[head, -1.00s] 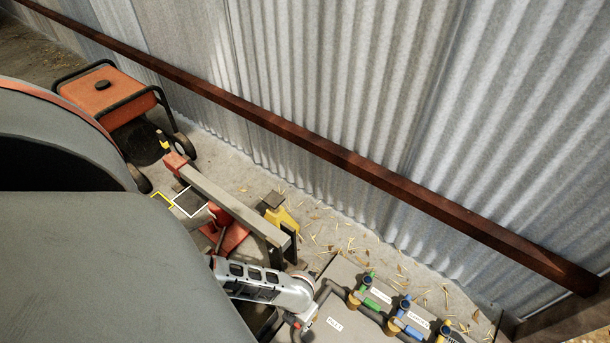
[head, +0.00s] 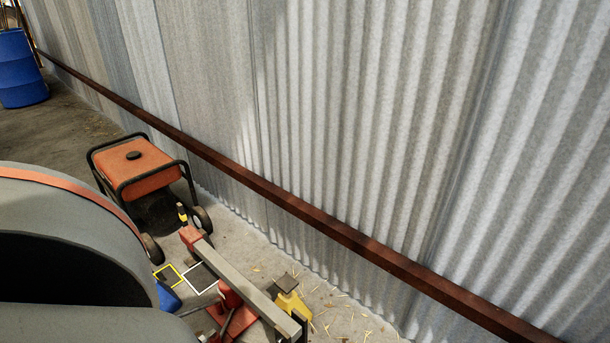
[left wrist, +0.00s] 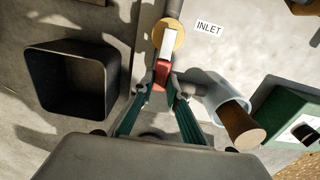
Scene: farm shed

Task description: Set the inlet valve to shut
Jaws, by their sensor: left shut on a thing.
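In the left wrist view, the inlet valve (left wrist: 168,38) is a round brass body on a grey pipe (left wrist: 174,7), beside the label "INLET" (left wrist: 208,27). Its lever (left wrist: 168,48) is pale with a red grip (left wrist: 161,76). The lever points from the valve toward my gripper, roughly in line with the visible pipe. My left gripper (left wrist: 160,86) is shut on the red grip, one finger on each side. The valve is out of the head view. My right gripper is in neither view.
Left of the lever is a dark open square bin (left wrist: 72,80). To the right are a pale cylinder with a brown end (left wrist: 240,128) and a green box (left wrist: 287,132). The head view shows an orange generator (head: 135,165), a blue drum (head: 20,68) and a wall rail (head: 285,198).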

